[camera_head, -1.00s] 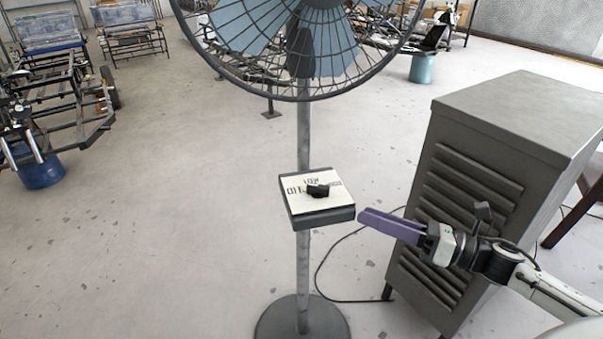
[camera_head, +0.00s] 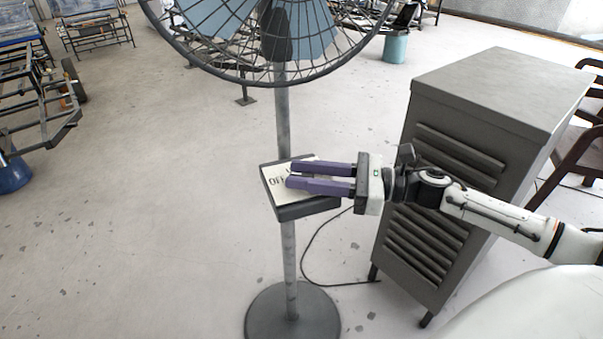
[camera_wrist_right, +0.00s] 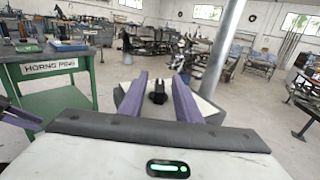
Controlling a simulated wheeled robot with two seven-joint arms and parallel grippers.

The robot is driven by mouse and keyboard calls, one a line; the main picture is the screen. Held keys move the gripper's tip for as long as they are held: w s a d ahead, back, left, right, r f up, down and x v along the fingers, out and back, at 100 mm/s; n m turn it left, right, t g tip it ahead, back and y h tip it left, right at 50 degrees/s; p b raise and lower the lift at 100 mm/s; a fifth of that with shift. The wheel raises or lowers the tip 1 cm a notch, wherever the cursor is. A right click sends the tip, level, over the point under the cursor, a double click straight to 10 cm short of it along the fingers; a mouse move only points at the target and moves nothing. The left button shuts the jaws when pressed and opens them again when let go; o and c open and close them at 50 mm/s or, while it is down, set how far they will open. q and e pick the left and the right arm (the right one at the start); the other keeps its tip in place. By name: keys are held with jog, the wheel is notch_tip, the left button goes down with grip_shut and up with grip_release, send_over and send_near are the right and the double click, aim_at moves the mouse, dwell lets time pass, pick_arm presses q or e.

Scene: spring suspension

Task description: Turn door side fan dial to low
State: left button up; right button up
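The fan's dial box (camera_head: 310,208) is a dark box with a white label face, fixed to the fan pole below the blue-bladed fan (camera_head: 268,30). "OFF" shows at the left of the label; the other words are covered. My right gripper (camera_head: 288,175) reaches in from the right with its purple fingers over the box, open. In the right wrist view the black dial knob (camera_wrist_right: 158,92) stands between the two spread fingers, with a gap visible on each side. In the head view the fingers hide the knob. A purple finger, seemingly of my left gripper (camera_wrist_right: 20,117), shows at the left edge.
A grey louvred cabinet (camera_head: 460,150) stands right of the fan, close behind my right arm. A black cable (camera_head: 312,245) runs on the floor between the fan base (camera_head: 292,312) and cabinet. A green bench (camera_wrist_right: 60,85) shows in the wrist view. Floor left of the fan is clear.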

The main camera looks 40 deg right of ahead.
jog(key=shift+w+a, duration=0.3)
grip_shut()
jog(key=shift+r+h, duration=0.1)
jog(key=shift+h, duration=0.2)
